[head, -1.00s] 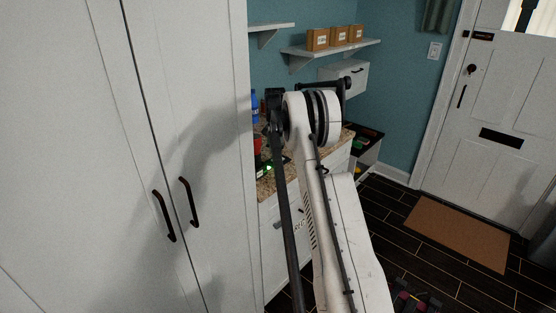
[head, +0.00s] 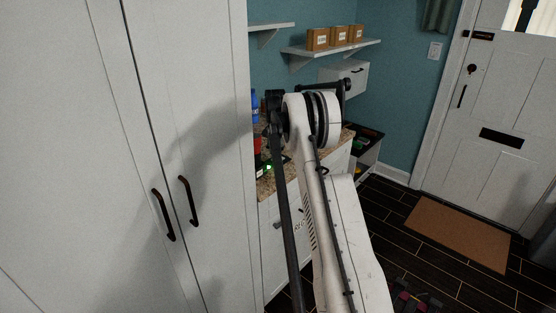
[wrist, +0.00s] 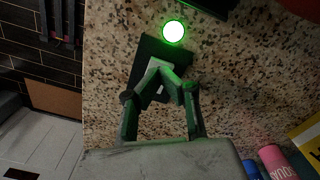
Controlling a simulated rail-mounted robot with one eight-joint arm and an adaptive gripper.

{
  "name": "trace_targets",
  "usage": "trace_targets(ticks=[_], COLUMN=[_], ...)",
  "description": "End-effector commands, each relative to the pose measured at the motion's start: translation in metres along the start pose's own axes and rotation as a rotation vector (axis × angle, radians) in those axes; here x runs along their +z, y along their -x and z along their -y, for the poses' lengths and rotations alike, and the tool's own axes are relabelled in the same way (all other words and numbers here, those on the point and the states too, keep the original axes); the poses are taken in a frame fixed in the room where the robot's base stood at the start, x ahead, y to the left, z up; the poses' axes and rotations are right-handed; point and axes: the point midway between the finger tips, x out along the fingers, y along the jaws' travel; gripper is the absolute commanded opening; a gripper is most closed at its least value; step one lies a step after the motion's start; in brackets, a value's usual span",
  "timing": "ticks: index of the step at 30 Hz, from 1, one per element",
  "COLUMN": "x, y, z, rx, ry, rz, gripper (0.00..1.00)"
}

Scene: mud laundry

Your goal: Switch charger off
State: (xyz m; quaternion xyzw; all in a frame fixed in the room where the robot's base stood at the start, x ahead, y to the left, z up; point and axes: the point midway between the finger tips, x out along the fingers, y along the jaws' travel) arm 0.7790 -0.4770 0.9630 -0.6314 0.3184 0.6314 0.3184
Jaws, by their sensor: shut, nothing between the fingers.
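In the wrist view a dark, flat unit (wrist: 147,56), likely the charger or its switch base, lies on the speckled counter. A round light (wrist: 173,32) glows bright green at its upper right. A pale piece on the unit shows by my fingertips, and I cannot tell its setting. My gripper (wrist: 164,80) is shut and empty, with its fingertips over the unit. I cannot tell whether they touch it. In the head view the green glow (head: 268,168) shows on the counter left of my arm; my gripper is hidden there.
The granite counter (wrist: 235,80) holds a pink bottle (wrist: 294,161) and a yellow item (wrist: 311,135) at lower right in the wrist view. A tall white cabinet (head: 90,130) stands left in the head view. Shelves with boxes (head: 318,39) hang behind. Floor is open near the doormat (head: 458,232).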

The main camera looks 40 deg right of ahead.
Motion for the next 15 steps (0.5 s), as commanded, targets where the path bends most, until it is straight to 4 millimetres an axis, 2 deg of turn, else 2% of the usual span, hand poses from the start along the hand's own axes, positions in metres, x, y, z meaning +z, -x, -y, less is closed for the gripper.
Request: trace_targets(ticks=[15], x=[0.0], y=[-0.0071], z=[0.0], rx=[0.0], ry=[0.0], rz=[0.0], gripper=[0.0])
